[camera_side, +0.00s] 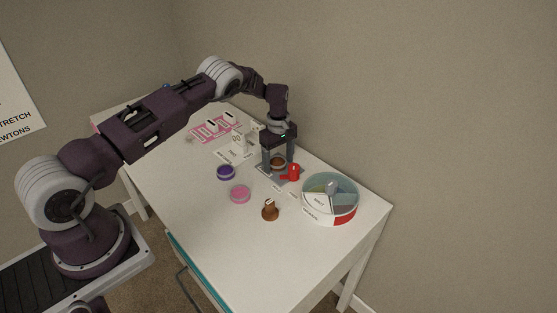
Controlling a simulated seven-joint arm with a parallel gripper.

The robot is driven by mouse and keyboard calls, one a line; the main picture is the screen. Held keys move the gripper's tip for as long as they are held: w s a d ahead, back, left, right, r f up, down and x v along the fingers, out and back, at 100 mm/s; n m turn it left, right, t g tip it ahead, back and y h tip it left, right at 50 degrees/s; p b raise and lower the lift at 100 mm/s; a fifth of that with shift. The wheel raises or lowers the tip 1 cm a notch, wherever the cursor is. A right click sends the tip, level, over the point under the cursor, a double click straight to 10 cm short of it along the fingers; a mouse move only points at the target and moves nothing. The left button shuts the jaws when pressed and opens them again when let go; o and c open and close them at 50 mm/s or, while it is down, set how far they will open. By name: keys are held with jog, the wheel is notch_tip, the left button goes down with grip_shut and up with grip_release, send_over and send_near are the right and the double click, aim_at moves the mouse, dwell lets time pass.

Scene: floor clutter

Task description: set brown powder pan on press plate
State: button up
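The grey press plate (270,173) lies directly below the fingertips, partly hidden. I cannot tell whether the pan touches the plate or is held just above it.
A red object (291,173) stands close at the plate's right. A round sectioned container (331,217) is further right. White card stands (240,145) and a pink tray (205,131) are behind left.

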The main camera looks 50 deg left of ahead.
notch_tip(320, 180, up, 13)
notch_tip(320, 180, up, 15)
jog(key=m+t, duration=0.2)
jog(key=m, duration=0.1)
send_over(279, 164)
jog(key=s+d, duration=0.4)
jog(key=s, duration=0.1)
jog(key=s+d+r+m+t, duration=0.1)
jog(key=s+d+r+m, duration=0.45)
jog(key=s+r, duration=0.5)
jog(key=s+d+f+m+t, duration=0.1)
jog(key=s+d+m, duration=0.2)
jog(key=s, duration=0.9)
jog(key=s+d+m+t, duration=0.1)
jog(key=s+d+m, duration=0.2)
jog(key=s, duration=0.8)
jog(key=shift+s+f+m+t, duration=0.3)
jog(key=shift+s+f+m, duration=0.1)
jog(key=shift+m, duration=0.75)
jog(key=shift+d+r, duration=0.1)
